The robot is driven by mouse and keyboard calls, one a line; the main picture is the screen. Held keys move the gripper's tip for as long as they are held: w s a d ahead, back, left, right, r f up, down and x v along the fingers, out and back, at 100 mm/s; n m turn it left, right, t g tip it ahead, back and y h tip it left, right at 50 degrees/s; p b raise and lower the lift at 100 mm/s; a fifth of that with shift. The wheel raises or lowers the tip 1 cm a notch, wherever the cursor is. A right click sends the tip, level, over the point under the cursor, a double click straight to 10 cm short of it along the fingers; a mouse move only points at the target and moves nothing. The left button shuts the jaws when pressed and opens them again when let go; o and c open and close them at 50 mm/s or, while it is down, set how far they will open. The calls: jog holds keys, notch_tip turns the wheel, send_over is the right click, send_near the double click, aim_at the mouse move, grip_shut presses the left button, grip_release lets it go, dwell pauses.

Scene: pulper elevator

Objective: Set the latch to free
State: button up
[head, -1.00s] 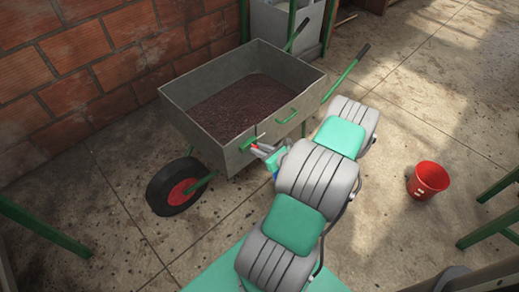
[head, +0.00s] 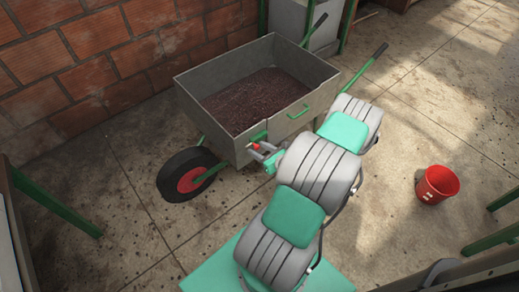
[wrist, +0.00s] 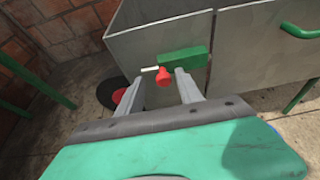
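The red knob appears between the fingertips, with gaps on both sides; contact cannot be seen. In the head view my gripper (head: 263,153) is close to the latch.
The wheelbarrow tub (head: 208,113) holds dark brown material; its black wheel (head: 171,186) is at the left. A green handle (head: 298,111) is on its side panel. A red bucket (head: 437,185) stands at right. A brick wall (head: 95,65) is behind. Open floor lies in front.

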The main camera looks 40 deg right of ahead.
jog(key=p+v, duration=0.1)
jog(key=v, duration=0.6)
jog(key=shift+s+r, duration=0.2)
jog(key=shift+s, duration=0.15)
